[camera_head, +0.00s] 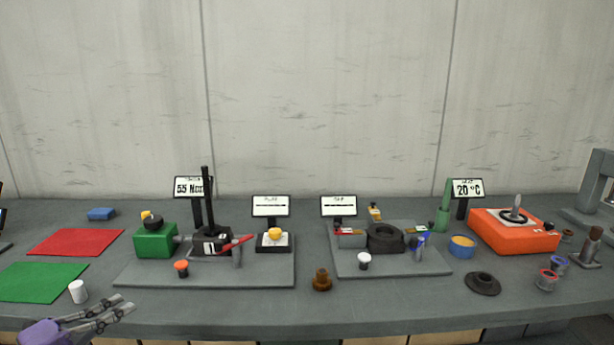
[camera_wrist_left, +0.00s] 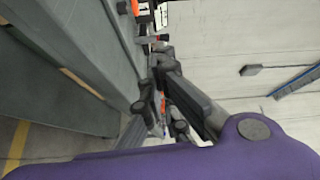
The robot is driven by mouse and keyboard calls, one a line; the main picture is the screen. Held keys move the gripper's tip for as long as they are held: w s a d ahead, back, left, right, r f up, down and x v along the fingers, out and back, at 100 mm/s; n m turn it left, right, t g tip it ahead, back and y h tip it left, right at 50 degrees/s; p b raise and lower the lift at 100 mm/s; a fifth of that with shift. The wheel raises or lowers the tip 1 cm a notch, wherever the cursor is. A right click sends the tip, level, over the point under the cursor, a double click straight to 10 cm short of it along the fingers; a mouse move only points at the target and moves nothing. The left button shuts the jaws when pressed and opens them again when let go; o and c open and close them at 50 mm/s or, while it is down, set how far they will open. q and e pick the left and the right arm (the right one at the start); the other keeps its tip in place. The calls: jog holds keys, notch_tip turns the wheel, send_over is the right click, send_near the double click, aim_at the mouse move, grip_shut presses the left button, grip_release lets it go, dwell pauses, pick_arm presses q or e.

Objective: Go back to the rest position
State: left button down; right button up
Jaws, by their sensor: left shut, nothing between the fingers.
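My left gripper (camera_head: 122,306) shows at the lower left of the head view, in front of the bench's front edge, with its purple wrist at the picture's bottom. Its grey fingers are shut and empty. It is near a small white cylinder (camera_head: 77,291) on the bench and looks apart from it. In the left wrist view my left gripper (camera_wrist_left: 160,85) points along the side of the bench (camera_wrist_left: 65,35). My right gripper is in neither view.
The grey bench (camera_head: 240,310) carries a green mat (camera_head: 40,283), a red mat (camera_head: 75,242), two grey plates with devices (camera_head: 150,276) (camera_head: 390,270), an orange heater (camera_head: 510,238), a brown bottle (camera_head: 322,280) and a black disc (camera_head: 482,284). The bench's front strip is mostly clear.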

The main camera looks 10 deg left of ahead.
pick_arm(q)
jog(key=s+d+f+n+g+y+p, duration=0.1)
jog(key=s+d+f+n+y, duration=0.1)
jog(key=s+f+n, duration=0.35)
jog(key=s+d+f+n+g+y+p, duration=0.1)
jog(key=s+d+f+n+g+y, duration=0.15)
jog(key=f, duration=0.55)
jog(key=s+d+f+n+g+y+p, duration=0.1)
jog(key=s+d+f+n+y, duration=0.15)
jog(key=s+f+n, duration=0.35)
jog(key=s+d+f+n+g+p, duration=0.2)
jog(key=s+d, duration=0.5)
jog(key=d, duration=0.4)
jog(key=s+d+f+n+g+h+p, duration=0.1)
jog(key=s+d+f+n+p, duration=0.1)
jog(key=s+d+f+n, duration=0.2)
jog(key=s+d+f, duration=0.1)
jog(key=s+d, duration=0.2)
jog(key=d, duration=0.4)
jog(key=shift+s+f+g, duration=0.15)
jog(key=shift+f+g, duration=0.15)
jog(key=shift+g, duration=0.05)
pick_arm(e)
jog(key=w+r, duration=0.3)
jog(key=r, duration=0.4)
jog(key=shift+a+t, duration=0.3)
pick_arm(q)
jog(key=shift+d, duration=0.1)
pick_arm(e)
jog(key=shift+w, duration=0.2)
